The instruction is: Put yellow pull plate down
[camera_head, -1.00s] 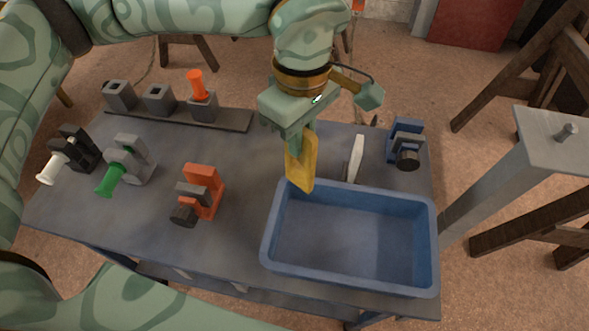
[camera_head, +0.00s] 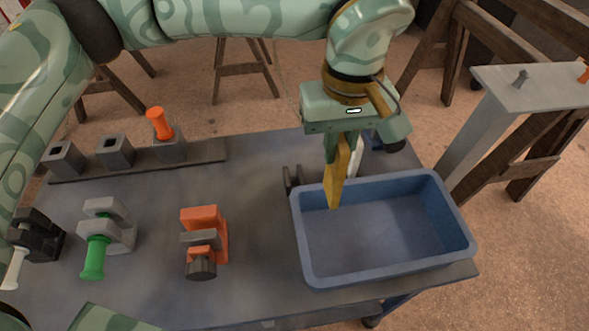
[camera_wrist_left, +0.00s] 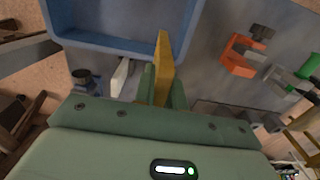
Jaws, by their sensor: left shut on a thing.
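The yellow pull plate (camera_head: 336,183) hangs upright, long and narrow, from my left gripper (camera_head: 342,150), which is shut on its upper end. In the head view its lower tip overlaps the back left of the blue tray (camera_head: 308,262). In the left wrist view the plate (camera_wrist_left: 164,65) stands out from the gripper toward the tray's near rim (camera_wrist_left: 110,43). I cannot tell how high its tip is over the tray. My right gripper is not in view.
A white plate (camera_head: 356,160) stands just behind the tray. An orange clamp (camera_head: 212,228), a green-handled clamp (camera_head: 105,225) and a black clamp (camera_head: 38,235) stand to the left. A grey rail (camera_head: 205,152) with sockets runs along the back. The tray floor looks empty.

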